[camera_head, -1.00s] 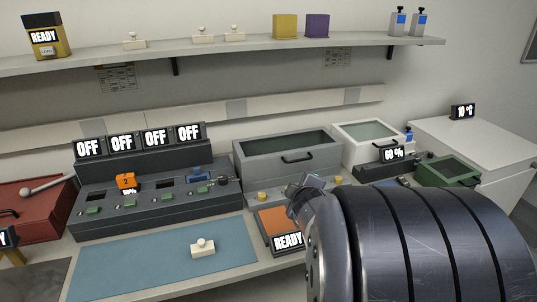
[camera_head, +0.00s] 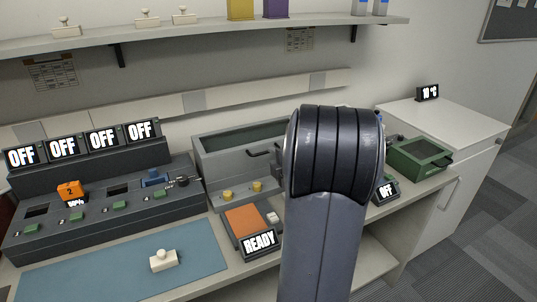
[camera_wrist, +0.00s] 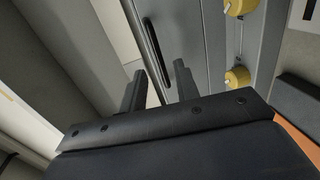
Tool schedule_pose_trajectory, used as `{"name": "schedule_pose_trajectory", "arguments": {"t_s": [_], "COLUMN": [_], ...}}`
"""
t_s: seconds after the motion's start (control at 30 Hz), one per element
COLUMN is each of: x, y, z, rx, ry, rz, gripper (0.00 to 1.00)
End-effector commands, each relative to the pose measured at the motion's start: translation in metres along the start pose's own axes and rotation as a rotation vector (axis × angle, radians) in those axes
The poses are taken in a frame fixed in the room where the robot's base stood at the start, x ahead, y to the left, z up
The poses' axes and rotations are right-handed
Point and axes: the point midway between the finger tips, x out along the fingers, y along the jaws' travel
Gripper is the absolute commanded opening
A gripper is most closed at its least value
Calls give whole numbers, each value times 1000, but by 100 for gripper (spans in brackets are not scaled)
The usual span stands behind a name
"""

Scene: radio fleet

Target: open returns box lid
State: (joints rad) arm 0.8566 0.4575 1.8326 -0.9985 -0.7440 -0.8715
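No label marks a returns box. The box by my gripper is a grey case (camera_head: 215,172) with a dark window on top and a black bar handle (camera_head: 258,153) on its front. My arm hides its right part in the head view. In the wrist view the handle (camera_wrist: 149,42) runs along the grey front, just beyond and between my fingertips as seen. My gripper (camera_wrist: 158,68) is open, its two dark fingers apart. I cannot tell whether they touch the handle. In the head view my gripper is mostly hidden behind my arm.
Yellow knobs (camera_head: 257,186) sit below the grey case. An orange-topped READY device (camera_head: 245,220) stands in front. A green box (camera_head: 418,155) and an OFF display (camera_head: 386,190) lie right of my arm. A switch panel (camera_head: 110,205) and blue mat (camera_head: 120,275) are left.

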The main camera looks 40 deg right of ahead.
Motion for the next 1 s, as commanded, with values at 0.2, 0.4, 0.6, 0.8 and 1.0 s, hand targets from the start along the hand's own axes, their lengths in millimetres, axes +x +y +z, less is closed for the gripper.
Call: {"name": "schedule_pose_trajectory", "arguments": {"t_s": [0.2,0.4,0.6,0.8,1.0], "x": [33,44,45,45,45], "y": [0,0,0,0,0], "z": [0,0,0,0,0], "rx": [0,1,1,1,1], "ry": [0,-1,-1,-1,-1], "rz": [0,0,0,0,0], "gripper": [30,30,30,18,2]}}
